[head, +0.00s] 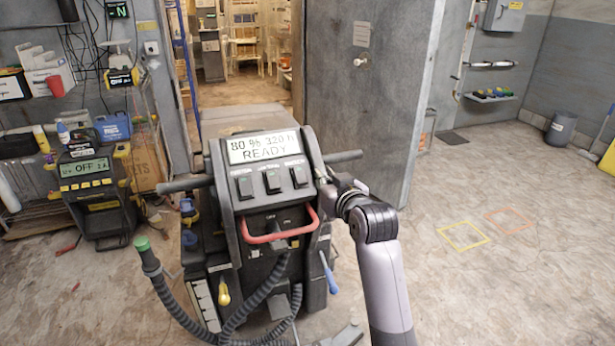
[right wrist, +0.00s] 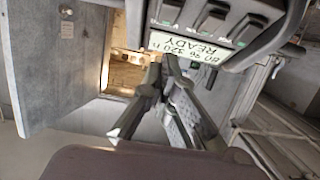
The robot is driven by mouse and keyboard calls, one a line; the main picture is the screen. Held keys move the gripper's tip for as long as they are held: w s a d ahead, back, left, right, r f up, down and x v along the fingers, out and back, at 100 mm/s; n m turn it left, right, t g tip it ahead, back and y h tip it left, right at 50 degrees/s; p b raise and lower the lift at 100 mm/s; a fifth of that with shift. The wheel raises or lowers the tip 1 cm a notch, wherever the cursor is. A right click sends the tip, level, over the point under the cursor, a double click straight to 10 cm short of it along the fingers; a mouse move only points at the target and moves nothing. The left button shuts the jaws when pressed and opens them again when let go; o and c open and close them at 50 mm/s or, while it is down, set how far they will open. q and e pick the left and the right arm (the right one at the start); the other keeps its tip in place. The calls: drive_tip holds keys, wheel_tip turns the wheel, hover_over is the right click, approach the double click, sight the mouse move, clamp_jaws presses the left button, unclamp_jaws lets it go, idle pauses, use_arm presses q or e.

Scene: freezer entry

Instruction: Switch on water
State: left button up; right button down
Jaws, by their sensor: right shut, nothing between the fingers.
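A dark floor machine (head: 234,205) stands in the middle of the head view. Its display (head: 263,147) reads "80 % 320 h READY", and the display also shows upside down in the right wrist view (right wrist: 195,45). Below it are a left switch (head: 244,187), a middle switch (head: 272,181) and a right switch (head: 298,176); their small labels are not readable. My right gripper (head: 326,178) is at the panel's right edge, beside the right switch. In the right wrist view its fingers (right wrist: 162,68) meet at the tips, empty. My left gripper is out of view.
A red handle (head: 279,226) crosses the machine's front below the switches. A hose with a green end (head: 142,243) rises at its left. A charger (head: 95,190) showing "OFF" stands further left. A grey door (head: 365,100) stands behind. The floor at right is open.

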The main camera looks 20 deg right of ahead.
drive_tip(key=p, duration=0.1)
approach(301, 171)
wheel_tip(301, 171, up, 2)
drive_tip(key=w, duration=0.3)
drive_tip(key=f, duration=0.1)
drive_tip(key=w+f, duration=0.1)
drive_tip(key=shift+w+f, duration=0.2)
drive_tip(key=shift+f, duration=0.25)
